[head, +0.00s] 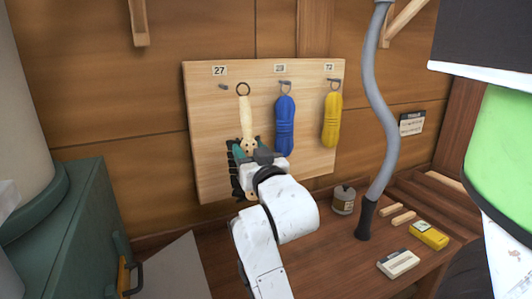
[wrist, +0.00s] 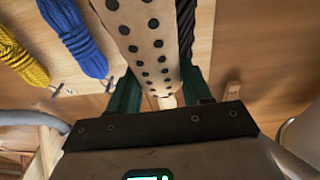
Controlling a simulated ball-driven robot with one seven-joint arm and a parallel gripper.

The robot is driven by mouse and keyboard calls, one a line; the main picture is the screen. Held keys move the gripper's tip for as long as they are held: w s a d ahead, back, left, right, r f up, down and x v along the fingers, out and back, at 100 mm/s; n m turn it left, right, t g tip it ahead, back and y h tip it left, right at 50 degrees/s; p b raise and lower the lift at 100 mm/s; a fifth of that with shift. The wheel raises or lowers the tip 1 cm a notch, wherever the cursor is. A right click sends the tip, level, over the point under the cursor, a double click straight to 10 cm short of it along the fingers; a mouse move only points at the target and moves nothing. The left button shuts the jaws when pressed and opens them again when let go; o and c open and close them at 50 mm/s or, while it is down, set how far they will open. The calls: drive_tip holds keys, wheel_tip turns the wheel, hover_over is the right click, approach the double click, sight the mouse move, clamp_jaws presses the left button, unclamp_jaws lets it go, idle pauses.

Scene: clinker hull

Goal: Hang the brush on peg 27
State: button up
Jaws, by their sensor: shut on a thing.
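The brush (head: 246,118) has a pale wooden handle with a dark ring at its top end and black bristles lower down. My gripper (head: 250,153) is shut on it and holds it upright in front of the pegboard (head: 205,150). In the wrist view the brush (wrist: 145,45) shows a wooden back with rows of dark dots, between the green fingers (wrist: 160,92) of my gripper. Peg 27 (head: 222,87) is bare, under the label "27" (head: 219,70). In the head view the ring appears to the right of this peg, apart from it. The depth between them is unclear.
A blue rope bundle (head: 285,125) hangs on the middle peg and a yellow one (head: 332,120) on the peg labelled "72". A grey hose (head: 385,110) rises right of the board. A tin (head: 343,199) and small boxes (head: 398,263) stand on the bench. A green cabinet (head: 70,230) is at left.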

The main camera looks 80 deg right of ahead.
drive_tip(key=shift+w+a+n+t, duration=0.3)
drive_tip(key=shift+w+a+t, duration=0.1)
drive_tip(key=shift+t, duration=0.2)
drive_tip(key=shift+w+d, duration=0.15)
drive_tip(key=shift+w, duration=0.05)
drive_tip(key=w+d+f+b, duration=0.1)
drive_tip(key=w+d+b, duration=0.1)
drive_tip(key=w+d, duration=0.4)
drive_tip(key=shift+w+d, duration=0.2)
drive_tip(key=shift+d, duration=0.55)
drive_tip(key=shift+f, duration=0.1)
idle(0.3)
idle(0.4)
drive_tip(key=o, duration=1.2)
drive_tip(key=shift+f, duration=0.1)
drive_tip(key=b+v, duration=0.1)
drive_tip(key=v, duration=0.9)
drive_tip(key=shift+s+a+b, duration=0.2)
drive_tip(key=shift+s+b, duration=0.1)
drive_tip(key=shift+b, duration=0.1)
